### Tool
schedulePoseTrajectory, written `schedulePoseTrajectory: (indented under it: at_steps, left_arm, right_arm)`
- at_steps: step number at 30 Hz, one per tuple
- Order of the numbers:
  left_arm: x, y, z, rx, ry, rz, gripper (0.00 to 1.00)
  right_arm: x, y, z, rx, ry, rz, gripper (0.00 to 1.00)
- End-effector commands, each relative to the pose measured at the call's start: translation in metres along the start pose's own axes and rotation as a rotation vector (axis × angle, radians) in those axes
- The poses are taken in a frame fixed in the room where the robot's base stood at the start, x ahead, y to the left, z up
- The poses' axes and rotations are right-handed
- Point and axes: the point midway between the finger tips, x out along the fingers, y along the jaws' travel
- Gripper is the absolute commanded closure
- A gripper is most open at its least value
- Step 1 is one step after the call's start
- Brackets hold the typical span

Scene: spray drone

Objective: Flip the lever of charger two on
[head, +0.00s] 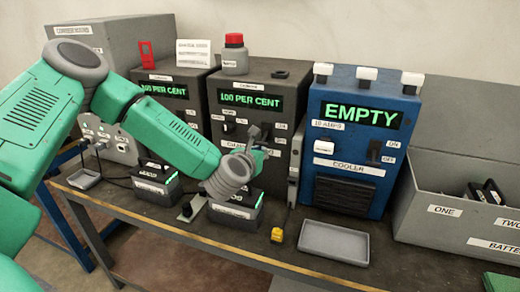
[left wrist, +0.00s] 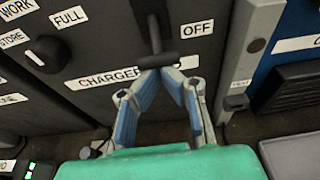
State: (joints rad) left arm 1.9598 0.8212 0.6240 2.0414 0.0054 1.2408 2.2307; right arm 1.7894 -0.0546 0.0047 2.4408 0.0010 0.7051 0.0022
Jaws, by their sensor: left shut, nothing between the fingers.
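The middle dark charger box (head: 285,100) shows a green "100 PER CENT" display. Its lever (left wrist: 158,35), a dark T-shaped handle, stands beside the "OFF" label (left wrist: 197,28) in the left wrist view. The "CHARGER" label (left wrist: 100,79) below has its number hidden behind the lever and fingers. My left gripper (head: 258,137) is at this box's front. In the left wrist view its fingertips (left wrist: 158,70) are together, empty, just below the lever's crossbar; I cannot tell whether they touch it. In the head view the gripper partly hides the lever. My right gripper is not in view.
Another dark charger (head: 168,108) stands left, and a blue cooler box (head: 352,110) reading "EMPTY" stands right. A grey tray (head: 334,242) and a small yellow object (head: 277,235) lie on the bench front. A grey battery bin (head: 455,205) is at the right.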

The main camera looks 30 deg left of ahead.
Motion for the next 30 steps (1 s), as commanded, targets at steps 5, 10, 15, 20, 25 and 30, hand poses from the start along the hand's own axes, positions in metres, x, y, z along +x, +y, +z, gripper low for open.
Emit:
schedulePoseTrajectory:
  at_steps: [5, 10, 15, 20, 25, 30]
  left_arm:
    - [-0.003, 0.000, 0.007, -0.001, 0.052, 0.000, 1.00]
    - [-0.008, -0.001, 0.016, -0.003, 0.149, -0.001, 1.00]
    - [-0.012, 0.000, 0.027, -0.003, 0.289, 0.000, 1.00]
    - [-0.014, 0.000, 0.029, -0.002, 0.375, -0.001, 1.00]
    - [-0.015, 0.000, 0.034, -0.002, 0.372, -0.001, 1.00]
    - [-0.016, 0.000, 0.034, 0.000, 0.373, -0.001, 1.00]
  right_arm:
    - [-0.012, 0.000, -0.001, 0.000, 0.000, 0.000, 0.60]
    - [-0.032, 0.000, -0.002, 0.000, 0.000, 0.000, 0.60]
    - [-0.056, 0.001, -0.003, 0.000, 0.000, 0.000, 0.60]
    - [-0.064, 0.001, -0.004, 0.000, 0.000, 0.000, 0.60]
    - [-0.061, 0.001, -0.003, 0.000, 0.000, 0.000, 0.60]
    - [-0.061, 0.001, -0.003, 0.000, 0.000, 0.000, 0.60]
